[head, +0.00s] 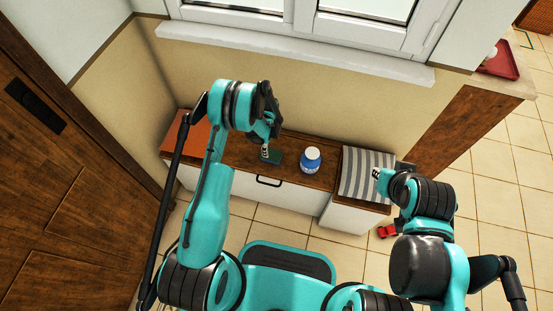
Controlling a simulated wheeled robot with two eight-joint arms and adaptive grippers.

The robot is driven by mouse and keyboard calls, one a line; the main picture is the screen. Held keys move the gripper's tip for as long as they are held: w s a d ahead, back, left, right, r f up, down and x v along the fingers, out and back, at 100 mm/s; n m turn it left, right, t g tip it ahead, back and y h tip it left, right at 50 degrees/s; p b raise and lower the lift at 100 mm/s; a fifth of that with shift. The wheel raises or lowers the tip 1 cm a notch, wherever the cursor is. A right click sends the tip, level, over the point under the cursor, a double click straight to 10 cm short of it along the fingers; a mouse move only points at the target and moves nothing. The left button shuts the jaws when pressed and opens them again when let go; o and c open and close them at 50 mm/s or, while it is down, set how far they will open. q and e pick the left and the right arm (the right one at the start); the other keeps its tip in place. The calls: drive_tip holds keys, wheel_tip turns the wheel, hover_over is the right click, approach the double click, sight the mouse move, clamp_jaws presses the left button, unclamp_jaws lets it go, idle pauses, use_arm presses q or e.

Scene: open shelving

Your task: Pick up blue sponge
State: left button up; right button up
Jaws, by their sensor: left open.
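A small flat dark blue-green block (274,158), which looks like the blue sponge, lies on the brown top of the low cabinet, left of a blue jar. My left gripper (267,147) is over the cabinet, pointing down just above the block, and hides part of it. The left gripper is open; I cannot tell whether its fingers touch the block. My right gripper (378,175) is at the right, by the striped cushion, far from the block. Its fingers are too small and turned to judge.
A blue jar with a white lid (310,160) stands close right of the block. A grey-striped cushion (365,174) covers the cabinet's right end. An orange-brown panel (186,137) is at its left end. A window sill (300,52) is above. A red object (387,231) lies on the floor.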

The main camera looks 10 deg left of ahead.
sight(271, 154)
use_arm(q)
wheel_tip(271, 154, down, 3)
drive_tip(key=shift+s+d+f+b, duration=0.1)
drive_tip(key=shift+f+b, duration=0.05)
drive_tip(key=shift+b, duration=0.4)
drive_tip(key=f+b, duration=0.1)
drive_tip(key=f, duration=0.1)
drive_tip(key=f+b, duration=0.1)
drive_tip(key=f, duration=0.2)
drive_tip(key=shift+w+d+f+b, duration=0.15)
drive_tip(key=shift+w+d+b, duration=0.05)
drive_tip(key=shift+b, duration=0.2)
drive_tip(key=c, duration=0.8)
